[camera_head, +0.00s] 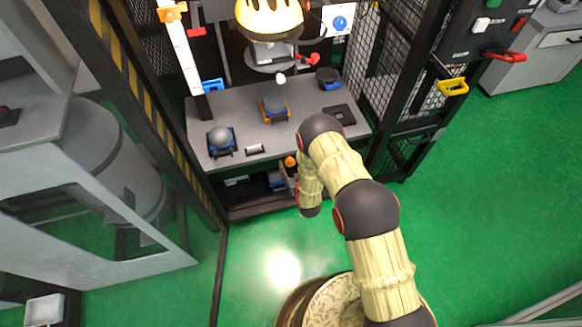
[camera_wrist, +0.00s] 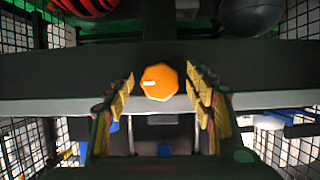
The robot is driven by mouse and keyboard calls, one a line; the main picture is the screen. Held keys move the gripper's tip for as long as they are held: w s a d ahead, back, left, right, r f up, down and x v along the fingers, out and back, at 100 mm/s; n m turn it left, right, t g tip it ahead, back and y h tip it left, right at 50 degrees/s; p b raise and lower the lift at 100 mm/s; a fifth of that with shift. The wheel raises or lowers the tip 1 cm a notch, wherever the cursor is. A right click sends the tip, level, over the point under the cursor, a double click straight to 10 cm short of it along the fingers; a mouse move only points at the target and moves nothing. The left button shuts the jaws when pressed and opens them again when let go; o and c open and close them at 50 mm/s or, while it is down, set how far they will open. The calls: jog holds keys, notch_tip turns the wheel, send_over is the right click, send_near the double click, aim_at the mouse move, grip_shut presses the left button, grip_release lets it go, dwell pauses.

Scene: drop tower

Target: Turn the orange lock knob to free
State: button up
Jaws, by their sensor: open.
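The orange lock knob (camera_wrist: 159,82) is a faceted disc with a short white mark at its left side, on a dark bar in the wrist view. My gripper (camera_wrist: 161,92) is open, with one yellow-padded finger on each side of the knob. Gaps show between the pads and the knob; I cannot tell the depth between them. In the head view a small orange spot, likely the knob (camera_head: 290,161), shows at the front edge of the grey bench, partly hidden by my arm.
The grey bench (camera_head: 236,113) holds a blue cradle with a grey ball (camera_head: 221,138), an orange cradle (camera_head: 274,109) and a dark pad (camera_head: 339,114). A yellow handle (camera_head: 453,87) and red handle (camera_head: 504,55) stand at right. Green floor is clear in front.

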jog(key=shift+w, duration=0.15)
jog(key=shift+c, duration=0.8)
jog(key=c, duration=0.9)
jog(key=shift+c, duration=0.2)
jog(key=n+h, duration=0.2)
jog(key=n, duration=0.1)
jog(key=shift+a+f+t, duration=0.1)
jog(key=shift+a+t, duration=0.05)
jog(key=shift+t, duration=0.15)
jog(key=n+t+h, duration=0.1)
jog(key=n, duration=0.2)
jog(key=shift+h, duration=0.4)
jog(key=n+t+h, duration=0.1)
jog(key=n, duration=0.2)
jog(key=shift+f+n+t, duration=0.1)
jog(key=shift+n+t, duration=0.2)
jog(key=shift+t, duration=0.1)
jog(key=n+t, duration=0.1)
jog(key=n, duration=0.2)
jog(key=shift+a+n+h, duration=0.1)
jog(key=shift+n+h, duration=0.3)
jog(key=shift+t, duration=0.3)
